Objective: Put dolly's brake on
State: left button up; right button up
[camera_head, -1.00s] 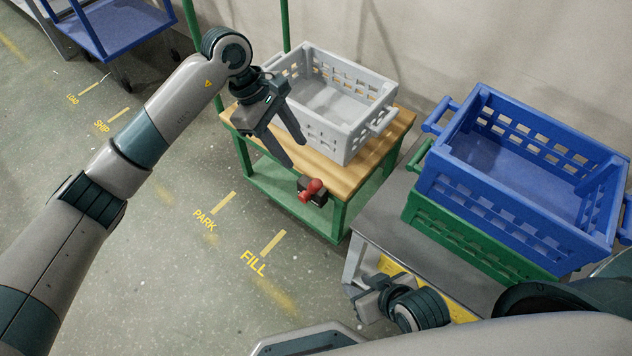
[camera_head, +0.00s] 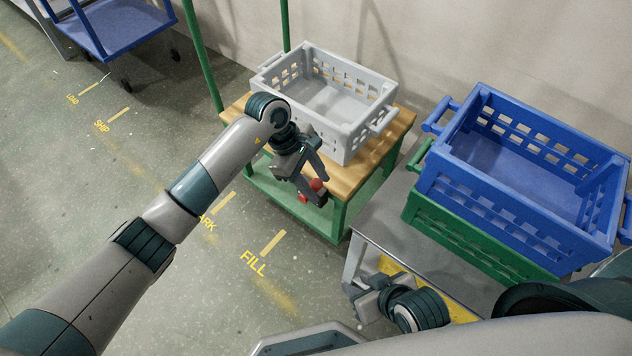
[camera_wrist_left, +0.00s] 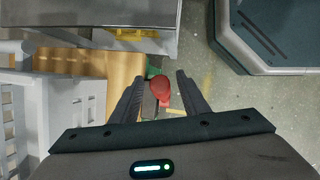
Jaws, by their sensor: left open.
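The dolly (camera_head: 262,182) is a green-framed cart with a wooden top, standing at the middle of the head view. Its brake is a red knob (camera_head: 317,185) on a dark block at the front corner; it also shows in the left wrist view (camera_wrist_left: 161,88). My left gripper (camera_head: 322,190) is open, with the red knob between or just beyond its fingertips; I cannot tell whether they touch. In the left wrist view the two fingers (camera_wrist_left: 160,95) stand apart on either side of the knob. My right gripper (camera_head: 362,298) is low by the grey table; its jaws are unclear.
A grey crate (camera_head: 352,139) sits on the dolly. A blue crate (camera_head: 520,200) is stacked on a green crate (camera_head: 470,238) on a grey table (camera_head: 385,220) at the right. A blue cart (camera_head: 120,30) stands at the back left. The floor (camera_head: 90,190) at the left is clear.

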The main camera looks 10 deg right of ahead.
pick_arm(q)
grip_shut()
